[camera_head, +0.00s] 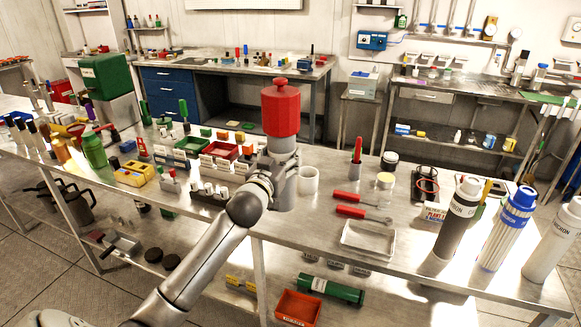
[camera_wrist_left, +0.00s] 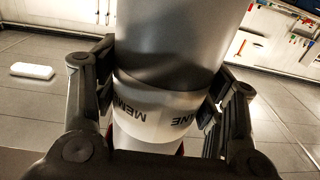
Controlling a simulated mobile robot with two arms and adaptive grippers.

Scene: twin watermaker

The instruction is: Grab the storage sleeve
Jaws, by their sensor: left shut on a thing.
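A grey cylinder with a red cap (camera_head: 281,110), which looks like the storage sleeve, is upright at the front of the steel workbench. My left gripper (camera_head: 268,165) is around its body, below the cap. In the left wrist view, the fingers (camera_wrist_left: 160,108) press on both sides of the grey sleeve (camera_wrist_left: 170,40), at a pale band with partly hidden dark lettering, "MEM…ANE". The head view does not clearly show whether its base touches the bench. My right gripper is not in view.
Beside the sleeve is a white cup (camera_head: 308,181). To the right are red-handled tools (camera_head: 350,211), a metal tray (camera_head: 367,240) and three tall cylinders, including a blue-capped one (camera_head: 508,228). Small bins (camera_head: 222,151) and a green bottle (camera_head: 93,148) crowd the left.

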